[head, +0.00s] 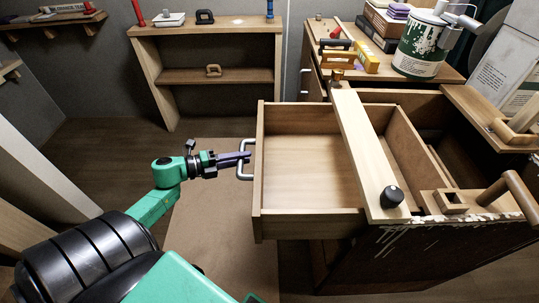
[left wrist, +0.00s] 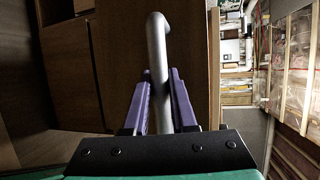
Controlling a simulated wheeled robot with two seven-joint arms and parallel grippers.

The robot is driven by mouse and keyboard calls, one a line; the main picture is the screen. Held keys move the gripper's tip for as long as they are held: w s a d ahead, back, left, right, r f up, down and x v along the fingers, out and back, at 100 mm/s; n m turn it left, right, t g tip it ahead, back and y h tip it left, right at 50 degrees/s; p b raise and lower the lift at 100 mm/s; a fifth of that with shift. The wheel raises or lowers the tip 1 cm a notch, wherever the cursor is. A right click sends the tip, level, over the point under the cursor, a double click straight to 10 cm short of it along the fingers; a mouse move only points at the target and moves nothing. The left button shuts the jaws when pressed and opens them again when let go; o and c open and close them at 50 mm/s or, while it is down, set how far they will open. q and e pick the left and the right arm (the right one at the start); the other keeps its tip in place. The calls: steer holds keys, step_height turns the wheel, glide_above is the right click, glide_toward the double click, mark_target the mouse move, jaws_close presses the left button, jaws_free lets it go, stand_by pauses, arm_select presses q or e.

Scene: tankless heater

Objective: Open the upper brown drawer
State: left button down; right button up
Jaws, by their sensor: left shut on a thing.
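The upper brown drawer (head: 310,226) is pulled well out of the wooden cabinet in the head view, and its inside looks empty. A grey metal bar handle (head: 245,172) sits on its front face. My left gripper (head: 246,156) reaches it from the left, with its purple fingers at the handle. In the left wrist view, the fingers of the gripper (left wrist: 160,78) are on both sides of the handle (left wrist: 157,48), shut on it, in front of the brown drawer face (left wrist: 120,55). My right gripper is in neither view.
A wooden board (head: 362,150) with a black knob (head: 392,197) lies across above the open drawer. A white and green paint bucket (head: 420,48) stands on the back-right counter. A wooden shelf unit (head: 215,75) stands at the back. Floor is clear between it and the drawer.

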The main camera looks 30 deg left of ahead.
arm_select(q)
steer(key=s+a, duration=0.1)
steer(key=a, duration=0.2)
steer(key=s+a, duration=0.1)
steer(key=shift+s+a, duration=0.25)
steer(key=shift+s, duration=0.1)
steer(key=shift+r, duration=0.1)
steer(key=c, duration=0.7)
jaws_free()
steer(key=shift+c, duration=0.2)
steer(key=v, duration=1.4)
steer(key=shift+s, duration=0.25)
steer(key=shift+a, duration=0.1)
